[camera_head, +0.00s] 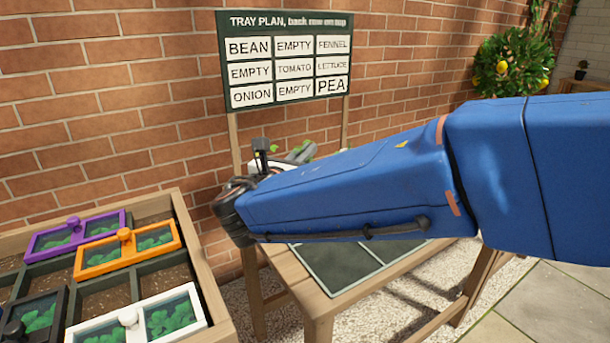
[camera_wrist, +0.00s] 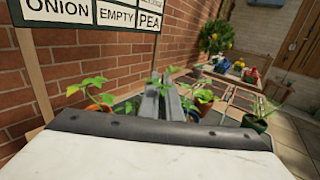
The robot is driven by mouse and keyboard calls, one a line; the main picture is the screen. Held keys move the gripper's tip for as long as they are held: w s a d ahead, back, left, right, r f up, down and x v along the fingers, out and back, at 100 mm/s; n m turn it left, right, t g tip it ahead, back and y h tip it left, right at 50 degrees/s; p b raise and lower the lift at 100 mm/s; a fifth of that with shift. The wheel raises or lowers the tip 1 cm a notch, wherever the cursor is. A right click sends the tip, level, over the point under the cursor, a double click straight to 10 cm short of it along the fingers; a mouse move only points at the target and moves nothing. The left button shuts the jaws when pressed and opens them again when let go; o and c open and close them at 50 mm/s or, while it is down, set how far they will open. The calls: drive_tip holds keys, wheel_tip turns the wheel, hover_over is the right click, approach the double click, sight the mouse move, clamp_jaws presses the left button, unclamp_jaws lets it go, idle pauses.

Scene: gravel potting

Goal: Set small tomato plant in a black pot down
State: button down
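In the wrist view, my gripper (camera_wrist: 166,100) shows as two grey fingers, close together, beyond the white wrist housing. Leafy green plants (camera_wrist: 94,84) stand around and behind the fingers.
A wooden table with a dark sectioned top (camera_head: 345,268) lies below my arm. The TRAY PLAN board (camera_head: 285,60) stands behind it. A wooden planter (camera_head: 190,235) with coloured lidded frames is at left.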

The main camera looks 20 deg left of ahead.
drive_tip(key=shift+f, duration=2.25)
drive_tip(key=c, duration=2)
unclamp_jaws()
drive_tip(key=s, duration=0.8)
drive_tip(key=s+a, duration=0.1)
drive_tip(key=s, duration=0.3)
drive_tip(key=shift+d, duration=0.1)
